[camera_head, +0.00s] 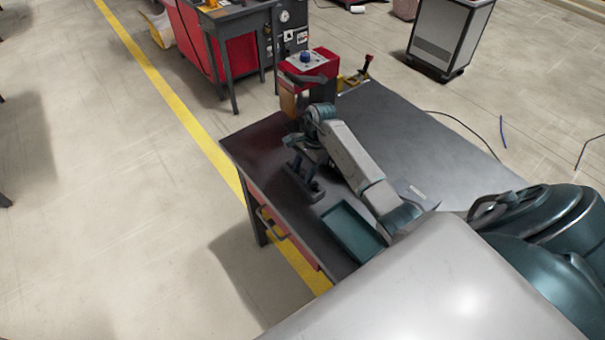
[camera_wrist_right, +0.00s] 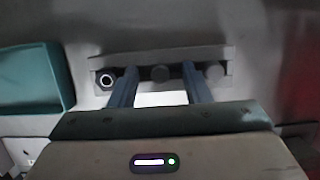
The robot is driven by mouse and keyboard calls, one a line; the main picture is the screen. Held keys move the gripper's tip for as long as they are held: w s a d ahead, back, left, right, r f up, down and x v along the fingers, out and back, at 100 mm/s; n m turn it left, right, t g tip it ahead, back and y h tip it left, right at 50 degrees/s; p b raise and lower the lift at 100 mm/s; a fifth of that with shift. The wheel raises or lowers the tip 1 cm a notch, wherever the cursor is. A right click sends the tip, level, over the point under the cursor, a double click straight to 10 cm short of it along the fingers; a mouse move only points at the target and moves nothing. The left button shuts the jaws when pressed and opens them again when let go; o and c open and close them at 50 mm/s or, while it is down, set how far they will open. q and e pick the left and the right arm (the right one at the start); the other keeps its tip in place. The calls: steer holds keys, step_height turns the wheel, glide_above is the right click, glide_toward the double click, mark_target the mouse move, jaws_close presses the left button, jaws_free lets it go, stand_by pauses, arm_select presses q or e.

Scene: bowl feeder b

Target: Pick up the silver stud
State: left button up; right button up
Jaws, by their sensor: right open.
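My right gripper (camera_head: 298,166) reaches over the grey work table from the right and points down at a small grey rack (camera_head: 304,187). In the right wrist view the two fingers (camera_wrist_right: 159,70) are apart, and the rack (camera_wrist_right: 160,55) lies just beyond them. A round grey stud-like piece (camera_wrist_right: 160,74) sits at the middle of the rack, between the fingertips and not gripped. A second grey piece (camera_wrist_right: 214,71) is to the right, outside the right finger. A ring-ended piece (camera_wrist_right: 105,79) is at the left. I cannot tell which piece is the silver stud. My left gripper is not in view.
A teal tray (camera_head: 352,232) lies on the table (camera_head: 420,135) near the rack; it also shows in the right wrist view (camera_wrist_right: 30,80). A red machine with a blue knob (camera_head: 308,66) stands at the table's far end.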

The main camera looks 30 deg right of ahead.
steer(key=shift+c, duration=0.5)
jaws_close()
